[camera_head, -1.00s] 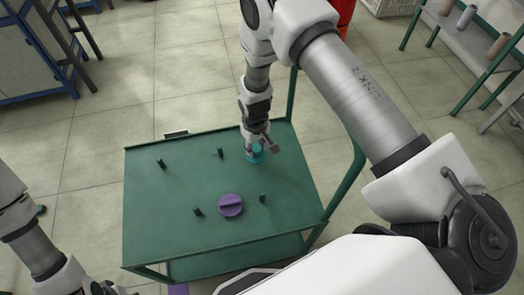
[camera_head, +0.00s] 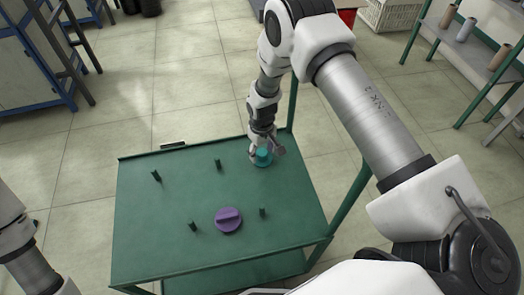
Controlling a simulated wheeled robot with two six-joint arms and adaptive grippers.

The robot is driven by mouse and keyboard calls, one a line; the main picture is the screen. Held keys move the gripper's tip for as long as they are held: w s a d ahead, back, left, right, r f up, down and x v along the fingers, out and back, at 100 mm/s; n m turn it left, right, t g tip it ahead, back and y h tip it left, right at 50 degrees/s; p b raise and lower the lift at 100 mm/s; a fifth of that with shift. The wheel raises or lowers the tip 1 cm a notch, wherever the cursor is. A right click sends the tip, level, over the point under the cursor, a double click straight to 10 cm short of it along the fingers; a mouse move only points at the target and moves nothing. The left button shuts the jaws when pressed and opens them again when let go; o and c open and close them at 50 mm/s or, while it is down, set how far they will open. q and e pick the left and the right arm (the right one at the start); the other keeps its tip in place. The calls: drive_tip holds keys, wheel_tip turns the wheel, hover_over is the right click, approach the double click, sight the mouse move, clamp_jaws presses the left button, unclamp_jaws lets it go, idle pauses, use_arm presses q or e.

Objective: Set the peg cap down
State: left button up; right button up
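A teal piece (camera_head: 263,157), which looks like the peg cap, is at the far right part of the green table (camera_head: 140,252). My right gripper (camera_head: 265,152) points down over it with its fingers at its sides and appears shut on it. Whether the piece touches the tabletop or hangs just above it is hard to tell. A purple round cap with a raised bar (camera_head: 228,220) lies near the table's front middle. My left arm shows at the lower left edge; its gripper is out of the frame.
Several short dark green pegs stand on the table, among them a back left one (camera_head: 156,175) and a front right one (camera_head: 262,212). A shelf with spools (camera_head: 467,29) stands at the upper right.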

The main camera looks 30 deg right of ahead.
sight(262, 152)
wheel_tip(262, 152, up, 12)
drive_tip(key=shift+r, duration=0.15)
idle(0.4)
